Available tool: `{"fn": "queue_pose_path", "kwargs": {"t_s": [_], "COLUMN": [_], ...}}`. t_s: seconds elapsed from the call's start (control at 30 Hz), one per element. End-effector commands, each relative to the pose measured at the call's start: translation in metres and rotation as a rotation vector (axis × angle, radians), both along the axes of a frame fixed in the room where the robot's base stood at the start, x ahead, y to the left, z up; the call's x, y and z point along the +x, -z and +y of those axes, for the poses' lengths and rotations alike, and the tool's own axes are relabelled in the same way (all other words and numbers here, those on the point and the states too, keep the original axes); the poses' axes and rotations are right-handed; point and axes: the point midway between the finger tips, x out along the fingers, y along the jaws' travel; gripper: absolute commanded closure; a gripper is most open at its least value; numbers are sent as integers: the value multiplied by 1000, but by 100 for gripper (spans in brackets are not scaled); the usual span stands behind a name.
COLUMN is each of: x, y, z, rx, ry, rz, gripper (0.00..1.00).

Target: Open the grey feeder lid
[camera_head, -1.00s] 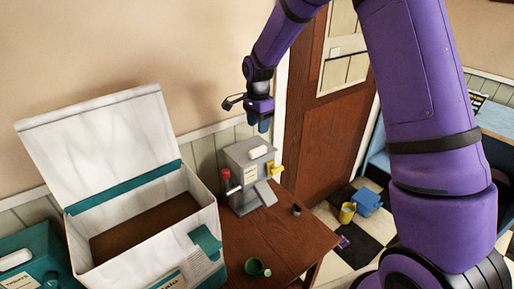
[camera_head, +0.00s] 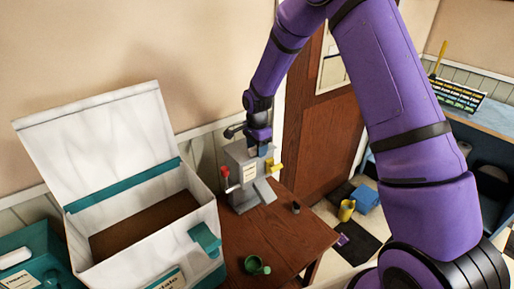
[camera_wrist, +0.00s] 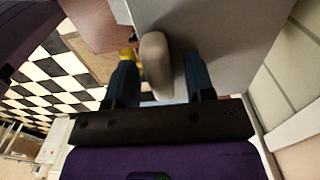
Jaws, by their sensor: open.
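The grey feeder (camera_head: 250,178) stands on the wooden table in the head view, with a red knob on its left side and a yellow part on its right. Its pale lid handle (camera_wrist: 155,64) shows in the wrist view, on the grey lid surface (camera_wrist: 215,30). My gripper (camera_head: 260,150) is at the top of the feeder. In the wrist view my gripper (camera_wrist: 160,80) is open, its two blue fingers on either side of the handle. I cannot tell if they touch it. In the head view the gripper hides the handle.
A large white box (camera_head: 150,258) with its lid raised stands left of the feeder. A green cup (camera_head: 257,265) and a small dark cup (camera_head: 295,208) are on the wooden table (camera_head: 285,235). A yellow bucket (camera_head: 347,210) and a blue box (camera_head: 366,199) are on the floor.

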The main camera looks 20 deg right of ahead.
Motion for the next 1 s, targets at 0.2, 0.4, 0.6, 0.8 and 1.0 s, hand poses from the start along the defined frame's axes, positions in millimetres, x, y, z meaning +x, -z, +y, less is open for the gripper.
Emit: {"fn": "queue_pose_path", "kwargs": {"t_s": [0.2,0.4,0.6,0.8,1.0], "x": [0,0,0,3,9], "y": [0,0,-2,-8,-22], "z": [0,0,0,1,4], "rx": [0,0,-3,-21,-61], "ry": [0,0,0,0,-1], "rz": [0,0,10,66,183], "gripper": [69,100,100,100,100]}}
